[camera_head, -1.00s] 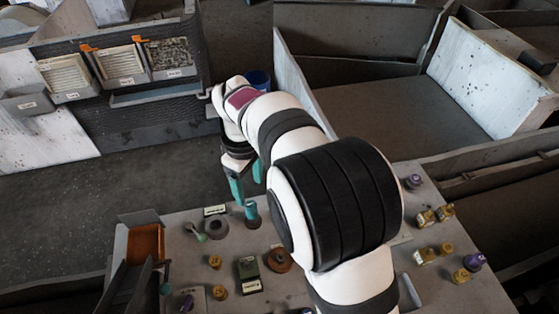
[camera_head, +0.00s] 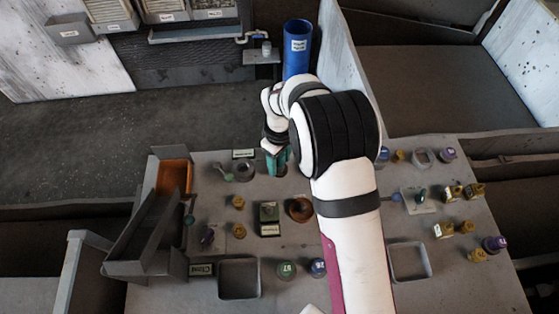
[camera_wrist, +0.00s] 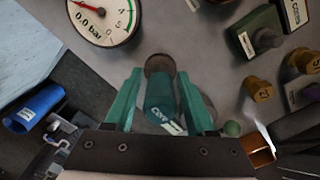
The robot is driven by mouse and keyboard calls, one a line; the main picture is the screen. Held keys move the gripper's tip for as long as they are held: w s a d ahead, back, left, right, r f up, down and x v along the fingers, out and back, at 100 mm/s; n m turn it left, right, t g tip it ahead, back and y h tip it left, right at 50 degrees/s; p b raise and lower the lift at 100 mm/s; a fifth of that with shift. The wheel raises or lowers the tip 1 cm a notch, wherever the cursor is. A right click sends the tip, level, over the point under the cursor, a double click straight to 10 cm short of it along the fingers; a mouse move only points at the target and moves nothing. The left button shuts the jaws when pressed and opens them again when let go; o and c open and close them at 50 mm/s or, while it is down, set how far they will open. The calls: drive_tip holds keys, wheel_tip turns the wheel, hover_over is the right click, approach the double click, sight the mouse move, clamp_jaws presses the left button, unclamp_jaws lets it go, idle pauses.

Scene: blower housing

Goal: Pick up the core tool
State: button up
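The core tool is a teal cylinder with a white label (camera_wrist: 161,98), standing on a brownish round base in the wrist view. My gripper (camera_wrist: 160,72) has its two teal fingers on either side of the tool, with a visible gap at least on the left. In the head view my gripper (camera_head: 277,160) is down at the back edge of the grey work table, at the tool's place. There the fingers and arm largely hide the tool.
A pressure gauge (camera_wrist: 104,20) lies close by in the wrist view. On the table (camera_head: 330,268) stand a copper-coloured ring (camera_head: 299,209), a dark green block (camera_head: 269,219) and several brass fittings. An orange bin (camera_head: 174,178) is at left; a blue cylinder (camera_head: 297,50) stands behind.

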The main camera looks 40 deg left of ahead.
clamp_jaws()
drive_tip(key=shift+r, duration=0.15)
